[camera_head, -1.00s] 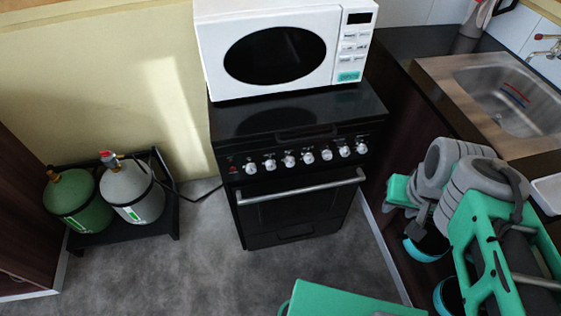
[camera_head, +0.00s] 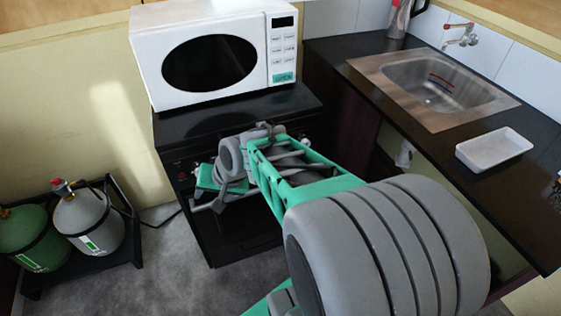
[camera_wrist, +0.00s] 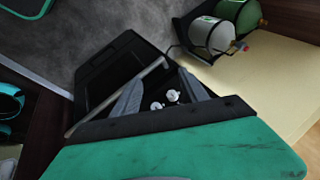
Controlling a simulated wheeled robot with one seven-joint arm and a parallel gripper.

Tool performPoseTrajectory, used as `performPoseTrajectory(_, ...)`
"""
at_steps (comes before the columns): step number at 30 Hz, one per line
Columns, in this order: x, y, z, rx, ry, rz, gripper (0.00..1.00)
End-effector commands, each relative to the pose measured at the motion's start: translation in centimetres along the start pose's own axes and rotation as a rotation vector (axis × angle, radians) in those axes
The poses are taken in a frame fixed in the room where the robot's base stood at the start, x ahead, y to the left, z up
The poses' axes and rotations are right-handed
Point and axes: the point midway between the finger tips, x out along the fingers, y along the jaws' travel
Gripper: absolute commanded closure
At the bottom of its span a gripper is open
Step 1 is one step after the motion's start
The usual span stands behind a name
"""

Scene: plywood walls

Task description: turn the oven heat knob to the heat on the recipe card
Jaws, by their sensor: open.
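The black oven (camera_head: 175,145) stands under the microwave. My arm crosses its front and hides most of its knob row in the head view. The wrist view shows the oven front turned round (camera_wrist: 105,75), with its bar handle and two pale knobs (camera_wrist: 173,96). My gripper (camera_wrist: 160,75) is open and empty, its two grey fingers spread with the knobs visible between them. I cannot tell how far the fingertips are from the knobs or which heat marks these knobs point at. In the head view my gripper (camera_head: 206,181) is at the oven's upper left front. I see no recipe card.
A white microwave (camera_head: 262,50) stands on the oven. Green and grey gas cylinders (camera_head: 90,222) stand in a black rack on the left. A sink (camera_head: 440,82) and white tray (camera_head: 494,149) are on the right counter. Grey floor lies before the rack.

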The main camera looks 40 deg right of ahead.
Motion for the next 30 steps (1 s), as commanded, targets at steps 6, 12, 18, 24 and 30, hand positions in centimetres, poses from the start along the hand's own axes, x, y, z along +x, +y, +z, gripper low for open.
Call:
performPoseTrajectory(6, 10.1, 12.3, -10.3, 1.228, 0.183, -0.644, 0.49)
performPoseTrajectory(12, 6.3, 26.1, -14.5, 1.955, 0.267, -1.282, 0.49)
performPoseTrajectory(18, 4.9, 28.6, -15.7, 2.069, 0.268, -1.438, 0.49)
performPoseTrajectory(24, 6.5, 27.8, -19.2, 2.063, 0.268, -1.432, 0.49)
performPoseTrajectory(30, 7.5, 27.5, -21.6, 2.064, 0.271, -1.432, 0.49)
